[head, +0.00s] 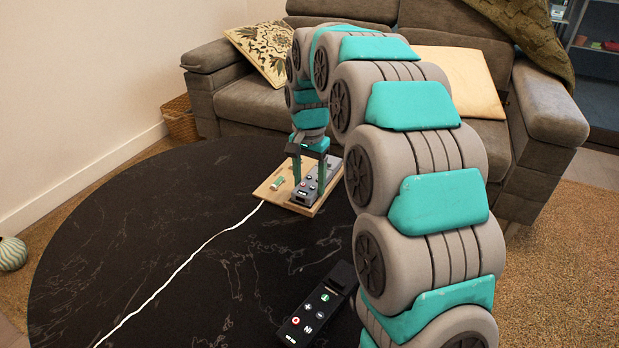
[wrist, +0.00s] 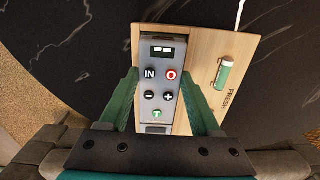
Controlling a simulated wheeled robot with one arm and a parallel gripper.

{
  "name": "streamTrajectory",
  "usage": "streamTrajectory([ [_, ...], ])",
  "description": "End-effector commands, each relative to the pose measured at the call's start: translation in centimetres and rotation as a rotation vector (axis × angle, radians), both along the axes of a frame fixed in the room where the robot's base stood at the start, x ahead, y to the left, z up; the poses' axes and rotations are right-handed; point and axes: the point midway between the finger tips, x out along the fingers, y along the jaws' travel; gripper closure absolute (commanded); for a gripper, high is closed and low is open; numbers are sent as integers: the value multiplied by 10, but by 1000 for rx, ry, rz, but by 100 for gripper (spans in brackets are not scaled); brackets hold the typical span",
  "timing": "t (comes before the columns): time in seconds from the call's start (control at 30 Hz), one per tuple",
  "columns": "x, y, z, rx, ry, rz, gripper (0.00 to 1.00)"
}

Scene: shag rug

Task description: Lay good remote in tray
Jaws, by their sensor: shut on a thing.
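A grey remote (head: 309,188) with a small lit display and round buttons is at the right side of a light wooden tray (head: 264,191). In the wrist view the remote (wrist: 158,108) lies lengthwise over the left part of the tray (wrist: 203,58), within its outline. My gripper (head: 309,176) is shut on the remote, one finger on each long side; the fingers also show in the wrist view (wrist: 160,82). Whether the remote touches the tray is hard to tell. A second, black remote (head: 318,306) lies on the near part of the table, partly hidden by my arm.
A green and white battery (wrist: 223,74) lies on the tray beside the word FRESH. A white cord (head: 190,259) crosses the dark round table (head: 120,230) to the tray. The table's left side is otherwise clear. A grey sofa (head: 240,105) stands behind.

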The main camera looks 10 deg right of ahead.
Motion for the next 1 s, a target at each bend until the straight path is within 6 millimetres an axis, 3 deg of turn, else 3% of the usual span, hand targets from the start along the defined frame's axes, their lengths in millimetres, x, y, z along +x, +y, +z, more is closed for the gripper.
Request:
streamTrajectory([
  [0.3,0,0,-7,0,-1,0,98],
  [0.33,0,0,-7,0,-1,0,35],
  [0.63,0,0,-7,1,-1,0,1],
  [1.0,0,0,-7,0,0,0,1],
])
